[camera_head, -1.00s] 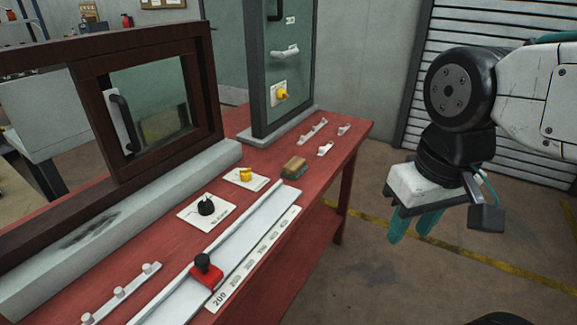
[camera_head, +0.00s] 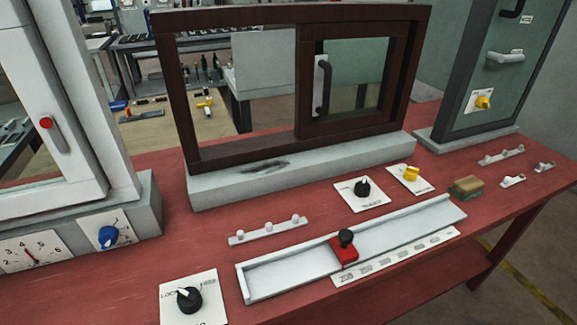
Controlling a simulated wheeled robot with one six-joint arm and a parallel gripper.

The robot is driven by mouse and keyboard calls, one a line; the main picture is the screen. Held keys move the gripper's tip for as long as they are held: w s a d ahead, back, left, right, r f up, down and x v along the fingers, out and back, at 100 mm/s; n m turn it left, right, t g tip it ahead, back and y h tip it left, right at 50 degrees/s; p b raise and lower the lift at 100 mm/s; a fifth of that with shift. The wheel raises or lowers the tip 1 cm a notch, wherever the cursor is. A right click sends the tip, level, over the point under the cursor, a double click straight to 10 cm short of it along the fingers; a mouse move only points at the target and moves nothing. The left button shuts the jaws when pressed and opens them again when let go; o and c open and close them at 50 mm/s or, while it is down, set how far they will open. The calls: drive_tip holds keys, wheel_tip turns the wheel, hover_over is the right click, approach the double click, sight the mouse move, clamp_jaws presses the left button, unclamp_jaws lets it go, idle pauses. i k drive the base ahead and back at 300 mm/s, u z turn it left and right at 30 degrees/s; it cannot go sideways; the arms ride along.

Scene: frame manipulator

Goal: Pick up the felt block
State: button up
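The felt block (camera_head: 467,186) is a small block with a tan-brown top and a greenish lower layer. It lies on the red table at the right, just beyond the right end of the white slide rail and right of the yellow knob. Nothing covers it. My gripper is not in view now, so its distance from the block cannot be seen.
The red table (camera_head: 205,262) holds a rail (camera_head: 290,268) with a red slider (camera_head: 344,250), a black knob (camera_head: 362,188), a yellow knob (camera_head: 411,173) and small peg racks (camera_head: 268,230). A brown window frame (camera_head: 240,155) and a green door panel (camera_head: 490,80) stand behind.

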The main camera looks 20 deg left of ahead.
sight(464, 189)
drive_tip(key=u, duration=0.3)
drive_tip(key=k, duration=0.35)
drive_tip(key=z, duration=1.1)
drive_tip(key=i, duration=0.7)
drive_tip(key=u, duration=0.55)
drive_tip(key=i, duration=0.6)
drive_tip(key=u, duration=0.6)
